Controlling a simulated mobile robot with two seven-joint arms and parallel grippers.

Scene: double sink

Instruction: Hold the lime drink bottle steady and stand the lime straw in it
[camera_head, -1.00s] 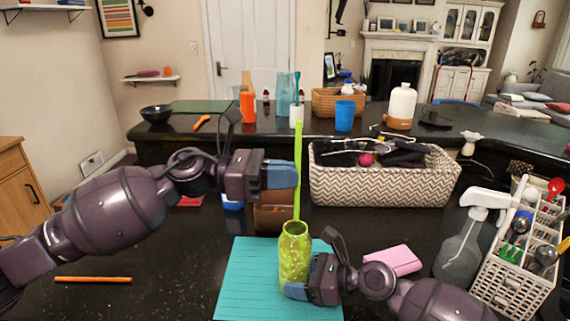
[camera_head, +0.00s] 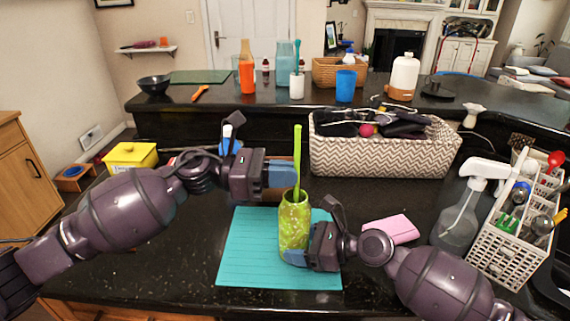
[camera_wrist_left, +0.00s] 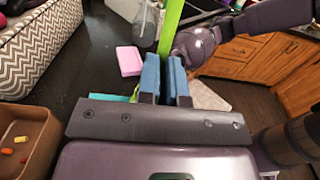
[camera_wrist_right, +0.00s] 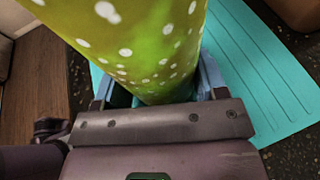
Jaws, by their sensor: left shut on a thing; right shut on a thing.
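The lime drink bottle (camera_head: 294,228), green with pale spots, stands upright on a turquoise mat (camera_head: 250,250). My right gripper (camera_head: 296,257) is shut on its lower part; the spotted bottle fills the right wrist view (camera_wrist_right: 140,45) between the fingers. My left gripper (camera_head: 285,174) is shut on the lime straw (camera_head: 298,145) just above the bottle. The straw is upright, and its lower end goes down into the bottle's mouth; how deep is hidden. The straw also shows beyond the blue fingers in the left wrist view (camera_wrist_left: 170,25).
A pink sponge-like block (camera_head: 391,229) lies right of the mat. A spray bottle (camera_head: 461,215) and a white utensil rack (camera_head: 510,235) stand at the right. A chevron basket (camera_head: 380,178) is behind. A yellow box (camera_head: 131,157) is at the left.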

